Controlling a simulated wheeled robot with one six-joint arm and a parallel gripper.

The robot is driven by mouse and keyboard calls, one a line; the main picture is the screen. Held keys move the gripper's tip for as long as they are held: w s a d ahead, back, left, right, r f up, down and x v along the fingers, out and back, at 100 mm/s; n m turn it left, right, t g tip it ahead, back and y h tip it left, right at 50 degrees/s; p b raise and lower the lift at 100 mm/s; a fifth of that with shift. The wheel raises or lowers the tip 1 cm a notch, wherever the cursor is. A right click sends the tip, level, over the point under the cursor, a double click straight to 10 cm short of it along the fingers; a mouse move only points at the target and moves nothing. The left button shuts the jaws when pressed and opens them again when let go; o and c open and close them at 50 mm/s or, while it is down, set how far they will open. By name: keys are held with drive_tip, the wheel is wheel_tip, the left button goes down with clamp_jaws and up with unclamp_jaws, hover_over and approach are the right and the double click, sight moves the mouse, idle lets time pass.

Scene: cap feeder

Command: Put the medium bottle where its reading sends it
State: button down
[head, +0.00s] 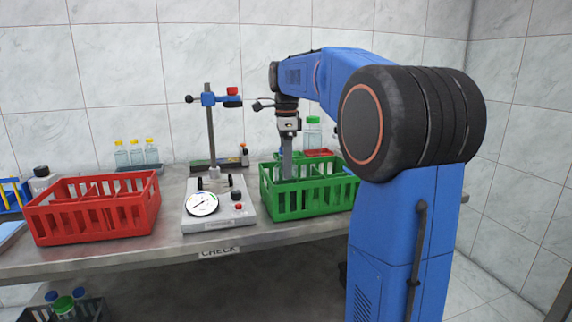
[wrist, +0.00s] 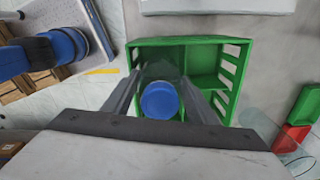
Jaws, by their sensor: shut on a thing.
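My gripper (head: 287,168) reaches down into the green crate (head: 312,203) in the head view. In the wrist view my gripper (wrist: 160,88) has its fingers on both sides of a bottle with a blue cap (wrist: 159,100) and is shut on it. The bottle is upright inside a compartment of the green crate (wrist: 190,41); whether its base touches the crate floor is not clear. In the head view the bottle is hidden behind the crate wall.
A red crate (head: 95,220) with dividers stands at the left of the bench. A stand with a blue clamp (head: 210,99) rises behind the dial. Several yellow-capped bottles (head: 137,154) and a green-capped bottle (head: 313,132) stand at the back. A dark crate (head: 85,312) sits below.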

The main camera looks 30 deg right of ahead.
drive_tip(key=shift+f, duration=0.1)
drive_tip(key=c, duration=0.7)
unclamp_jaws()
drive_tip(key=shift+c, duration=0.2)
wheel_tip(320, 180, up, 12)
drive_tip(key=shift+r, duration=0.1)
drive_tip(key=shift+s, duration=0.1)
